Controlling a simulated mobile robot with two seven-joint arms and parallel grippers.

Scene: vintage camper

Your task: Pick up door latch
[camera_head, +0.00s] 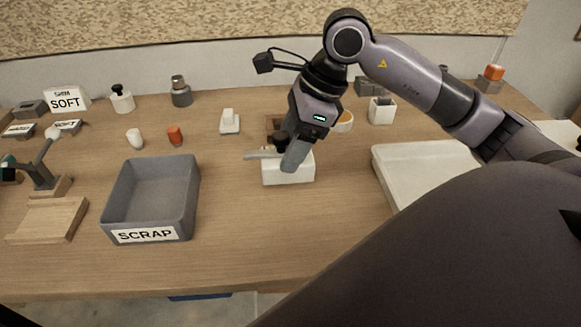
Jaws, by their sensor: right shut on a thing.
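My right gripper (289,156) comes down from the upper right over the middle of the table. It is shut on what looks like the door latch, a grey piece whose flat lever (260,155) sticks out to the left. The latch is at the top of a white block (288,174). The gripper hides most of the latch, and I cannot tell whether it touches the block. My left gripper is not in view.
A grey bin marked SCRAP (149,213) stands left of the block. A white tray (420,160) lies to the right. A wooden stand (48,220) is at the far left. Small parts line the back. Bare table lies in front of the block.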

